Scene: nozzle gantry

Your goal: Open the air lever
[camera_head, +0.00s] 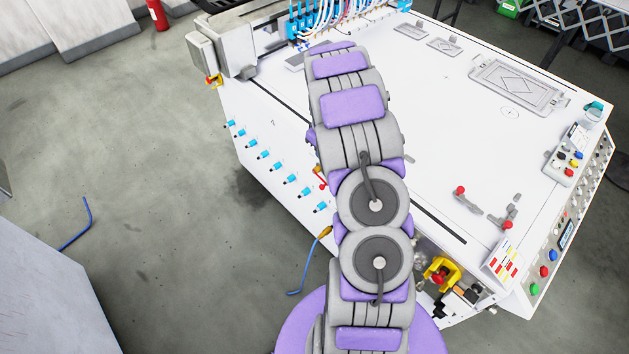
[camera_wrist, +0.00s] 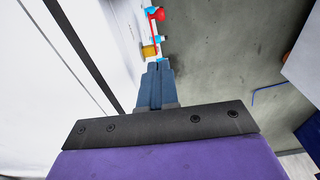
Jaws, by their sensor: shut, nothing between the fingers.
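A red-handled lever with a ball end (camera_wrist: 156,14) shows at the top of the wrist view, on the edge of the white machine. A yellow fitting (camera_wrist: 150,50) sits below it, with blue fittings beside it. In the head view, a small red part (camera_head: 321,183) shows at the machine's front side, partly hidden by my arm; it seems to be the same lever. My gripper (camera_wrist: 158,67) is shut and empty. Its tips appear just below the yellow fitting in the wrist view; I cannot tell whether they touch it. My arm hides the gripper in the head view.
The white machine table (camera_head: 440,110) fills the right, with red-knobbed clamps (camera_head: 460,191) on top. A row of blue fittings (camera_head: 263,154) lines its left side. An emergency stop (camera_head: 438,275) sits at the near corner. The grey floor at left is open.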

